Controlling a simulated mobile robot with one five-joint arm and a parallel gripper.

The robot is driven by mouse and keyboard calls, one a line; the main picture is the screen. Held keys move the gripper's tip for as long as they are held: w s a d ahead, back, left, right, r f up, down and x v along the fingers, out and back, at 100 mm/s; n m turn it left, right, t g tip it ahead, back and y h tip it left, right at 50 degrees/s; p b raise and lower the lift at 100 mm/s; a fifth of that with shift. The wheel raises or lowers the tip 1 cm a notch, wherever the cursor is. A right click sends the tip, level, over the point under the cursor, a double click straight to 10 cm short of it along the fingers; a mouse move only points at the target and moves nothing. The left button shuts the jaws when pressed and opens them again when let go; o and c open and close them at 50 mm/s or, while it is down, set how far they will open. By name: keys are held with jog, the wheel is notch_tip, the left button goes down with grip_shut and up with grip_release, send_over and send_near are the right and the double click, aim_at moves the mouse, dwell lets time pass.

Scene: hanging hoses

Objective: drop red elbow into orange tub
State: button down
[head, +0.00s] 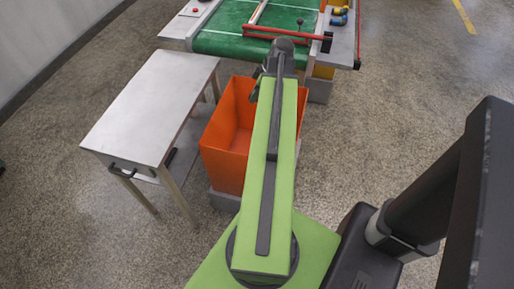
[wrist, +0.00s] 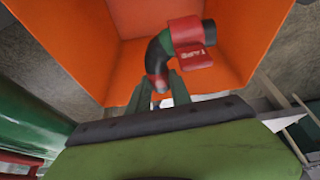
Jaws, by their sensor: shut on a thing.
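The red elbow (wrist: 158,52) is a dark bent pipe piece with a red band and a red lettered tag (wrist: 192,56), seen in the wrist view. My gripper (wrist: 160,88) is shut on its lower end. The orange tub (head: 219,160) stands open-topped under my arm in the head view. Its orange walls (wrist: 75,40) surround the elbow in the wrist view, so the elbow appears over the tub's opening; its height above the floor of the tub I cannot tell. In the head view my arm hides the elbow and part of the tub.
A metal table (head: 155,100) stands left of the tub. A green conveyor (head: 250,40) with red rails lies beyond it, with blue-and-yellow pieces (head: 339,16) on its right side. Open floor lies to the right.

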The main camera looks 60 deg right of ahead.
notch_tip(320, 180, down, 6)
jog(key=b, duration=0.6)
jog(key=shift+r, duration=0.1)
jog(key=c, duration=1.1)
grip_release()
jog(key=p+v, duration=1.6)
jog(key=v, duration=0.1)
jog(key=shift+r, duration=0.25)
